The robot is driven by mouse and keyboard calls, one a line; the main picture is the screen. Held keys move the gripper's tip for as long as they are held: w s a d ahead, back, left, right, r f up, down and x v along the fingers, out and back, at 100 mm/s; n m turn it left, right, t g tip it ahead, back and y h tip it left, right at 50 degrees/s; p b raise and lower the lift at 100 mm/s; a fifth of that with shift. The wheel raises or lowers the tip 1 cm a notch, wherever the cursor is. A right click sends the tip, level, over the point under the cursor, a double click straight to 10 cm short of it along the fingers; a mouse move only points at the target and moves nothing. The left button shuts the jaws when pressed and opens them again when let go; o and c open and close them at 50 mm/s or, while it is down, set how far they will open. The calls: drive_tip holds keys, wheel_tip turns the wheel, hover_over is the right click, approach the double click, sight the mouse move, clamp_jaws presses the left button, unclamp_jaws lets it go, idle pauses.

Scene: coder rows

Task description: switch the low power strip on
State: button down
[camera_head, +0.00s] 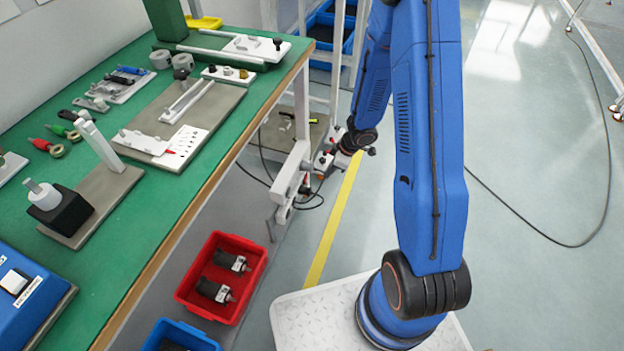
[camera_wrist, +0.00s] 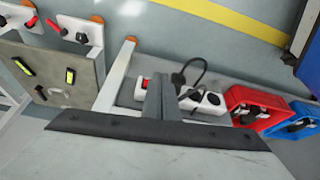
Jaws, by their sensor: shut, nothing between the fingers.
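The low white power strip (camera_wrist: 203,101) lies across the middle of the wrist view, with dark round sockets and a black plug with a cable. A red switch (camera_wrist: 142,84) shows at its left end. I cannot tell the switch's position. My gripper (camera_wrist: 160,86) is shut and empty. Its grey fingers stand just right of the red switch in the wrist view and hide part of the strip. I cannot tell whether they touch it. In the head view the gripper is small and unclear near the white parts beside the bench leg.
A red crate (camera_head: 186,295) with dark parts stands under the green bench (camera_head: 160,215), with a blue crate (camera_head: 160,333) in front of it. A white panel (camera_wrist: 88,52) with red and black knobs is at upper left in the wrist view. Loose cables lie on the floor.

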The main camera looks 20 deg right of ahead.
sight(306, 179)
drive_tip(key=w+a+f, duration=0.3)
drive_tip(key=a+f, duration=0.2)
drive_tip(key=f, duration=0.1)
drive_tip(key=shift+a+f, duration=0.2)
drive_tip(key=shift+a, duration=0.15)
drive_tip(key=shift+w, duration=0.1)
drive_tip(key=shift+a, duration=0.15)
